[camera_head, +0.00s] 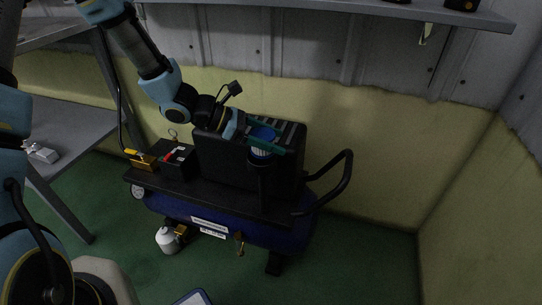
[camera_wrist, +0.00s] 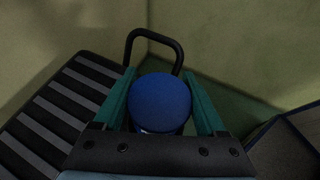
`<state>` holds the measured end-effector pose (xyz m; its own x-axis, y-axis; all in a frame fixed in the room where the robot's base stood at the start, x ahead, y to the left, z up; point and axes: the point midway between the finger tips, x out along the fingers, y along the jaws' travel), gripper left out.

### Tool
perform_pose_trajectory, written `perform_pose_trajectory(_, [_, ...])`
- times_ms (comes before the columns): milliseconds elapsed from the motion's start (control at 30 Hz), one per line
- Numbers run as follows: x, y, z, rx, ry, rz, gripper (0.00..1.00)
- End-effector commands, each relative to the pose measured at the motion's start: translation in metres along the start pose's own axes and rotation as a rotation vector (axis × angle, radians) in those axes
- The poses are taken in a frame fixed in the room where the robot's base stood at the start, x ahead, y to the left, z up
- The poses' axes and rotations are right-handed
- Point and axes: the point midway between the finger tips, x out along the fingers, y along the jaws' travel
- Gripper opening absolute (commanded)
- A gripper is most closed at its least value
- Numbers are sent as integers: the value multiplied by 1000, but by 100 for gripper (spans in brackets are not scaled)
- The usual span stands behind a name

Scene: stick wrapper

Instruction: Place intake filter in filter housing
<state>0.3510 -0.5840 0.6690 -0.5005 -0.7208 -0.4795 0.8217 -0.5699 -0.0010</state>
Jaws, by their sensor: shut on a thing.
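The intake filter (camera_wrist: 160,103) has a round blue top. In the wrist view it sits between the two green fingers of my gripper (camera_wrist: 162,98), which is shut on it. In the head view the filter (camera_head: 262,133) shows a blue top and a pale side below, held at the right front of the compressor's black box. A dark upright cylinder (camera_head: 263,178), likely the filter housing, stands directly below the filter. My gripper (camera_head: 265,142) lies across the filter's top. I cannot tell whether the filter is inside the housing or just above it.
The blue compressor tank (camera_head: 262,232) stands on the green floor with a black handle (camera_head: 343,178) at its right. A ribbed black box (camera_head: 222,160) is close to my gripper. A shelf (camera_head: 350,14) hangs above. The floor at right is clear.

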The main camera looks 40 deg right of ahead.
Motion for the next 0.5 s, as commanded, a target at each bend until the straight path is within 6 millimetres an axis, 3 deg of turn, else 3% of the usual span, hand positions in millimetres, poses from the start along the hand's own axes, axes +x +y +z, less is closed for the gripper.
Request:
perform_pose_trajectory(367, [20, 0, -36, 0, 0, -1, 18])
perform_pose_trajectory(500, [20, 0, -38, 1, 0, 1, 18])
